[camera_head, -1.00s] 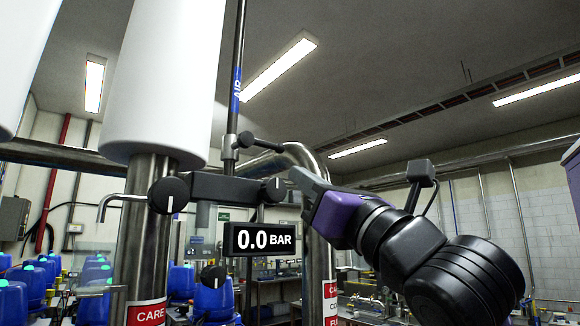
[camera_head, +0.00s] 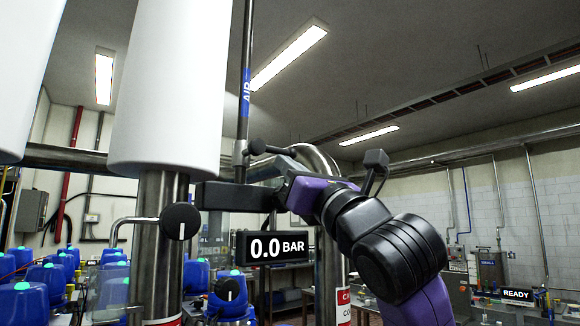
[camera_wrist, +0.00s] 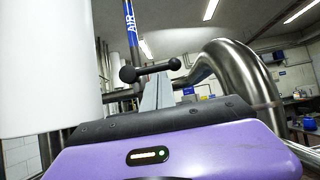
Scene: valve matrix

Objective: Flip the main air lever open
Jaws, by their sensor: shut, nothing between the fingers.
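The main air lever (camera_head: 257,147) is a black handle on the thin vertical pipe with the blue AIR label (camera_head: 246,90). It sticks out to the right, roughly level, and its far end is close to my gripper. My gripper (camera_head: 287,163) is at the lever's right, partly covering the manifold. In the wrist view the lever (camera_wrist: 150,70) shows as a black bar with rounded ends, just beyond the grey fingertips (camera_wrist: 157,84). The fingers are together and empty. I cannot tell whether they touch the lever.
A black pressure display (camera_head: 278,247) reading 0.0 BAR hangs below the manifold. A round knob (camera_head: 180,221) sits on the left steel column under a white cylinder (camera_head: 168,90). A thick bent steel pipe (camera_wrist: 240,72) stands close to my gripper's right.

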